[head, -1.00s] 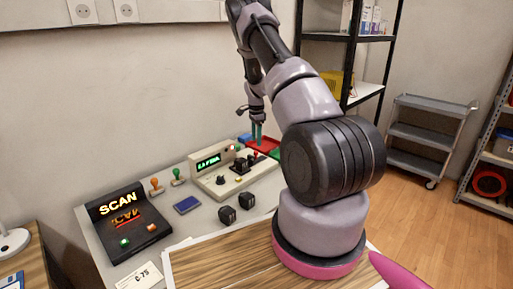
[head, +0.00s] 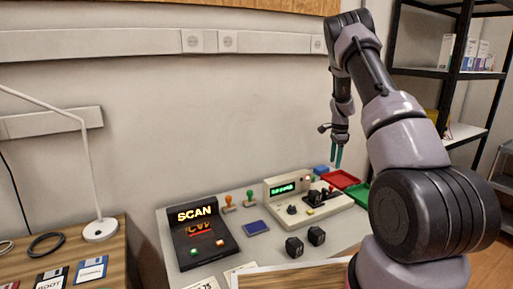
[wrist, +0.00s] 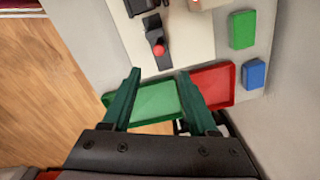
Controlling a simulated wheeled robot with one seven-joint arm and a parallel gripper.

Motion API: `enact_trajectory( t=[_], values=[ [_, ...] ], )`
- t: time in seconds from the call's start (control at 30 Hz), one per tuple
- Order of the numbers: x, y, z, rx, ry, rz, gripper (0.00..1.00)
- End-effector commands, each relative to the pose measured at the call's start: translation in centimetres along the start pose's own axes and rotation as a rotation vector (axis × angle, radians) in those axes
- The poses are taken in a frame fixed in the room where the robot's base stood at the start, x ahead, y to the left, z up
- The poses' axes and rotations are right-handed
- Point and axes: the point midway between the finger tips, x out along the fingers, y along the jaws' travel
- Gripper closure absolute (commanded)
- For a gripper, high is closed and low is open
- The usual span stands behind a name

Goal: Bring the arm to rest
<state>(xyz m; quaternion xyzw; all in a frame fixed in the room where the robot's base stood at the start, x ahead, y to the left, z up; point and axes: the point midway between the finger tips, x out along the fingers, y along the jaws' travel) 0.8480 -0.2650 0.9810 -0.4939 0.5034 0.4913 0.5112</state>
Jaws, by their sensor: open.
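My gripper (head: 338,157) hangs fingers down above the far right part of the grey bench, near the beige device (head: 296,200) with a lit green display. In the wrist view my gripper (wrist: 160,98) has its two green fingers spread wide with nothing between them. Below the fingers are a green tray (wrist: 157,101) and a red tray (wrist: 214,84), both looking empty. My arm is raised and bent, with its base at the right of the head view.
A black SCAN box (head: 201,238), stamps (head: 250,195), a blue pad (head: 256,227) and two dark blocks (head: 316,236) stand on the bench. A lamp (head: 99,229) and floppy disks (head: 91,269) are at left. A black shelf (head: 446,74) rises at right.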

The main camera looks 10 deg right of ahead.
Motion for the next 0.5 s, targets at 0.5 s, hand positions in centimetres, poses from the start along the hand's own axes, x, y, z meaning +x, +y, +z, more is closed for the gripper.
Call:
enact_trajectory(
  t=[0.5],
  values=[
    [-22.6, 8.5, 9.0, -0.388, -0.080, -0.261, 0.41]
  ],
)
